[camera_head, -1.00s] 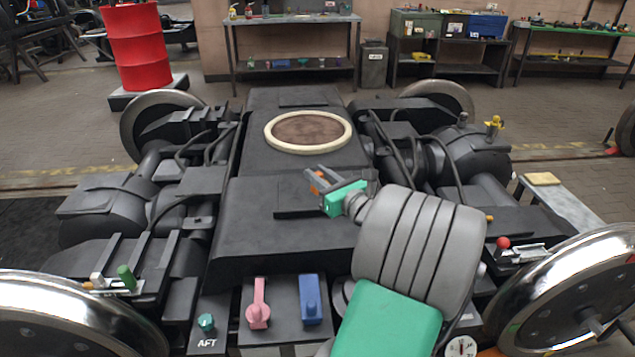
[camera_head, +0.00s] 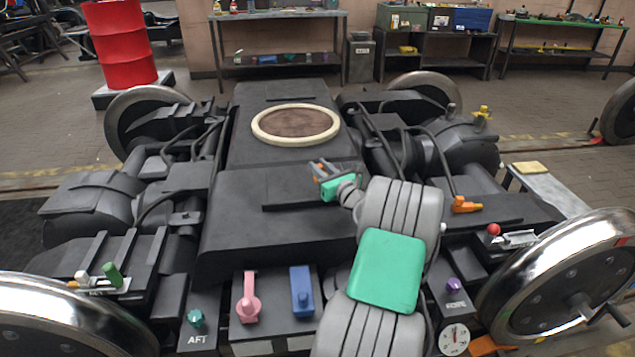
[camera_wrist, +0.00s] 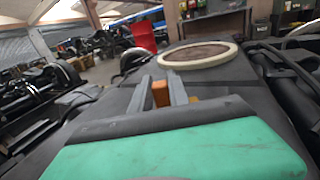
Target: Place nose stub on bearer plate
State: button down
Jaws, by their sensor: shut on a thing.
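My gripper (camera_head: 320,168) is over the middle of the bogie frame, its jaws shut on a small orange piece (camera_wrist: 161,94). In the wrist view the orange piece stands between the two grey fingers (camera_wrist: 160,80); its lower part is hidden behind the green gripper body. No label shows it to be the nose stub. A thin dark plate (camera_head: 285,194) lies on the central beam below and left of my gripper, possibly the bearer plate. I cannot tell the gap between them. A purple knob (camera_head: 453,285) stands by a small, hardly legible label at lower right.
A cream ring with a brown centre (camera_head: 296,124) lies beyond my gripper. Pink (camera_head: 249,298) and blue (camera_head: 302,292) handles and a teal knob (camera_head: 195,318) stand at the near edge. An orange part (camera_head: 465,204) lies right of my arm. Cables and wheels flank the frame.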

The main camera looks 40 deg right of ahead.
jog(key=shift+w+f+b, duration=0.2)
jog(key=shift+f+b, duration=0.2)
jog(key=shift+f, duration=0.55)
jog(key=shift+w+f+b, duration=0.2)
jog(key=shift+f+b, duration=0.15)
jog(key=shift+f, duration=0.6)
jog(key=shift+f, duration=0.2)
jog(key=c, duration=1.3)
grip_release()
jog(key=shift+o, duration=0.2)
jog(key=shift+r, duration=0.25)
jog(key=p+v, duration=0.1)
jog(key=v, duration=1.1)
jog(key=shift+p, duration=0.4)
